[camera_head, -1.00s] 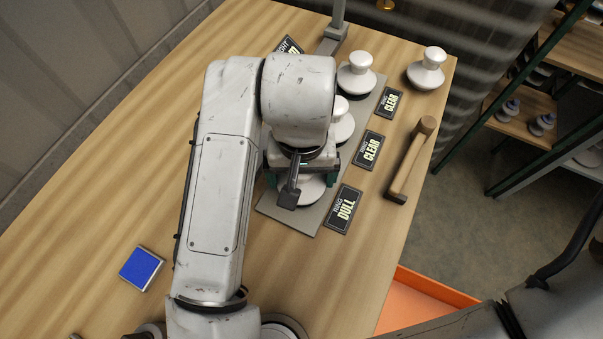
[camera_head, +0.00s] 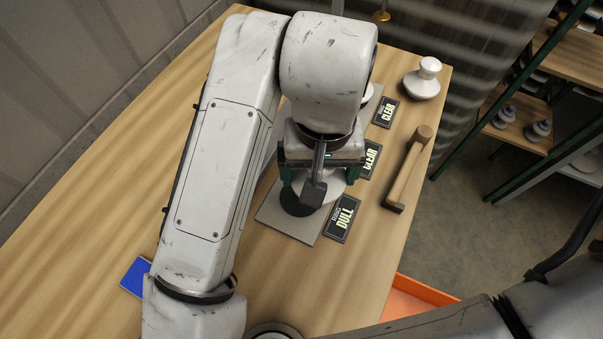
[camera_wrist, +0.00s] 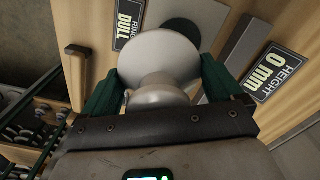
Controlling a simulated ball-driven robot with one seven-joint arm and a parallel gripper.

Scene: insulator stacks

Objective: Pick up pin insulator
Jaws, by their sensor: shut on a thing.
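My gripper (camera_head: 320,180) is over the near end of the grey board (camera_head: 300,228), by the "DULL" card (camera_head: 343,218). In the wrist view its green fingers (camera_wrist: 160,88) are shut on a white pin insulator (camera_wrist: 160,58), gripping its narrower part. The wide disc faces the board, and the insulator appears raised off it. A bare dark round pad (camera_wrist: 182,30) shows on the board. In the head view the held insulator (camera_head: 335,188) is mostly hidden by my gripper. Another white insulator (camera_head: 368,93) on the board is mostly hidden behind my arm.
A white insulator (camera_head: 422,82) stands at the table's far right corner. A wooden-handled mallet (camera_head: 408,168) lies near the right edge. Two "CLEAR" cards (camera_head: 385,112) lie beside the board. A blue pad (camera_head: 135,277) is at left, an orange bin (camera_head: 420,290) below.

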